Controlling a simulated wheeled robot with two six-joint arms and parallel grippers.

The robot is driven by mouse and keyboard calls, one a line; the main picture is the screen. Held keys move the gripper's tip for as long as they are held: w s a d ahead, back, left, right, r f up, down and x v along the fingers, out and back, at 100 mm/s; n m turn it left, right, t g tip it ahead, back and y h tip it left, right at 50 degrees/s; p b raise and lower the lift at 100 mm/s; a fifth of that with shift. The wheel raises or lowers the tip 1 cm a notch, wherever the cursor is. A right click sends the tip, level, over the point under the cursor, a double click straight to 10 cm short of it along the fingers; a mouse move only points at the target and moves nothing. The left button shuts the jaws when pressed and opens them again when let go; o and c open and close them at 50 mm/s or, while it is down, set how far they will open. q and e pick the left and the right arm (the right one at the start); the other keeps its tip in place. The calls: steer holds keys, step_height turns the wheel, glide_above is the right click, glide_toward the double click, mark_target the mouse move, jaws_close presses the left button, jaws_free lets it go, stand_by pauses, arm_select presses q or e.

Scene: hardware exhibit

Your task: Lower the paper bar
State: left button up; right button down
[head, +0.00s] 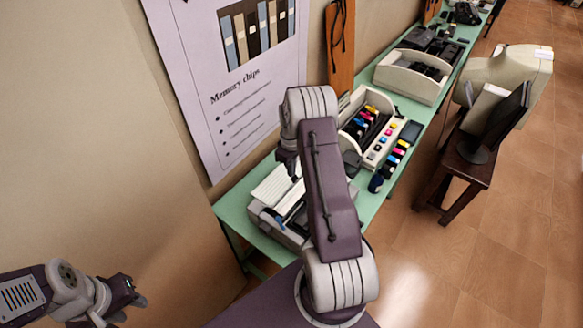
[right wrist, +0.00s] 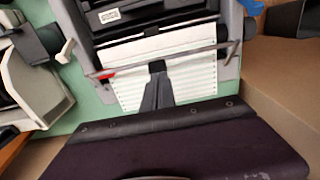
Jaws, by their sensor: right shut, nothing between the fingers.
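The printer (head: 270,217) stands on the green table, partly hidden behind my right arm in the head view. In the right wrist view its dark body (right wrist: 150,18) is at the top, with white lined paper (right wrist: 195,78) coming out. The thin grey paper bar (right wrist: 205,51) runs across the paper, slightly slanted. My right gripper (right wrist: 157,66) is shut and empty, its tips overlapping the bar's line over the paper; I cannot tell whether they touch it. In the head view its tips are hidden near the printer. My left gripper (head: 136,293) hangs at the lower left, away from the printer.
The green table (head: 232,212) runs along the wall, with a bin of coloured cartridges (head: 365,120) beyond the printer and a beige tray (head: 405,77) further back. A dark wooden stand with a monitor (head: 497,122) is at the right. The floor (head: 440,245) between is clear.

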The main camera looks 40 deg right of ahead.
mark_target(297, 181)
steer(key=shift+f, duration=0.15)
steer(key=shift+s+d+f+t+b, duration=0.1)
steer(key=shift+s+f+t+b, duration=0.15)
steer(key=shift+b, duration=0.5)
steer(key=shift+s+d+t+b, duration=0.1)
steer(key=shift+s+t+b, duration=0.2)
steer(key=shift+t+b, duration=0.2)
steer(key=shift+s+f+b, duration=0.15)
steer(key=shift+s+b, duration=0.05)
steer(key=shift+b, duration=0.6)
steer(key=s+f+t+b, duration=0.1)
steer(key=t+b, duration=0.1)
steer(key=b, duration=0.6)
steer(key=s+d+f+t+y+b, duration=0.1)
steer(key=f+t+b, duration=0.1)
steer(key=b, duration=0.6)
steer(key=shift+s+f, duration=0.15)
steer(key=shift+s, duration=0.15)
steer(key=shift+a+r+y+p, duration=0.1)
steer(key=shift+r+y+p, duration=0.2)
steer(key=shift+r+p, duration=0.45)
steer(key=shift+w+r, duration=0.1)
steer(key=shift+r, duration=0.05)
steer(key=shift+w+r, duration=0.1)
